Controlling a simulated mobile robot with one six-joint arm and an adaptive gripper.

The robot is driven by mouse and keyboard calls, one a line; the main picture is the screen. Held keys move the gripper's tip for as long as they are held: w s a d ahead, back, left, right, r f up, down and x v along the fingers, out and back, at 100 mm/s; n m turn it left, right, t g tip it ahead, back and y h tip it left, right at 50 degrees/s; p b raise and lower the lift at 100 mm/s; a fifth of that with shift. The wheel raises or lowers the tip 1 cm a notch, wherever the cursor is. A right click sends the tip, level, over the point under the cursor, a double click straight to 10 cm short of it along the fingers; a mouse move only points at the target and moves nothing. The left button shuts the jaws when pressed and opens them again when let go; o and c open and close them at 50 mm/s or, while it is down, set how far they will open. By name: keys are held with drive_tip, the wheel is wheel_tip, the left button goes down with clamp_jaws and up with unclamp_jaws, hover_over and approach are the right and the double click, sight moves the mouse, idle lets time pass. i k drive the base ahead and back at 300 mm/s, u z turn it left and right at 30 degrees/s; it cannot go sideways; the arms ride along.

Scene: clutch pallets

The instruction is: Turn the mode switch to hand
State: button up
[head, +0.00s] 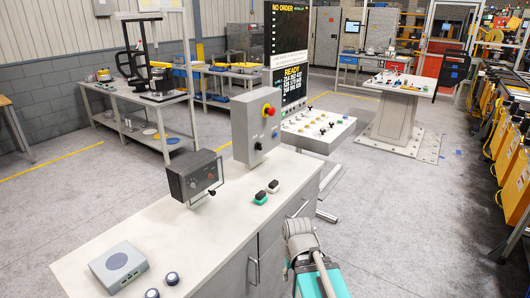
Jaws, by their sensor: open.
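A grey upright control box (243,137) stands on the near cabinet, with a red stop button (269,111) on a yellow base. A small dark knob (258,146) sits lower on the same face; it may be the mode switch, but its labels and pointer are too small to read. A dark instrument box (188,172) with small knobs and a metal handle stands to its left. Part of my arm, grey and teal, shows at the bottom centre, in front of the cabinet and apart from the control box. My gripper's fingers do not show.
The pale cabinet top (130,238) holds a grey box (118,266), round dark-topped knobs (172,278) and two small blocks (260,197). A tilted button panel (322,128) stands behind. Open grey floor (420,220) lies to the right.

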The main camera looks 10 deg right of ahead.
sight(257, 146)
drive_tip(key=k, duration=0.3)
drive_tip(key=z, duration=1.15)
drive_tip(key=i, duration=1)
drive_tip(key=u, duration=1.05)
